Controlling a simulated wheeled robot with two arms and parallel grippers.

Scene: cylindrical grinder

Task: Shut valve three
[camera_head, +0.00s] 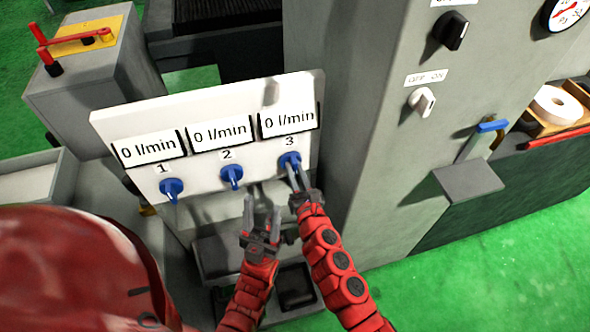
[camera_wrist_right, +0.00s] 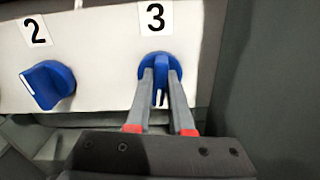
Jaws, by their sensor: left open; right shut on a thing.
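A white panel (camera_head: 110,120) carries three blue knobs in a row, numbered 1, 2 and 3, each under a display reading 0 l/min. Valve three (camera_head: 288,158) is the rightmost knob; it also shows in the right wrist view (camera_wrist_right: 158,66). My right gripper (camera_head: 296,175) is shut on valve three's handle, its fingers on both sides of it; the handle points down. My left gripper (camera_head: 263,218) is open and empty, lower and to the left of the right one, below the panel. Valve two (camera_head: 232,175) and valve one (camera_head: 172,188) are untouched.
A grey cabinet (camera_head: 350,130) rises right of the panel, with a black knob (camera_head: 451,31), a white OFF/ON switch (camera_head: 422,102) and a blue-handled lever (camera_head: 492,126). A grey box with a red lever (camera_head: 75,40) stands at the back left. Green floor is free at the lower right.

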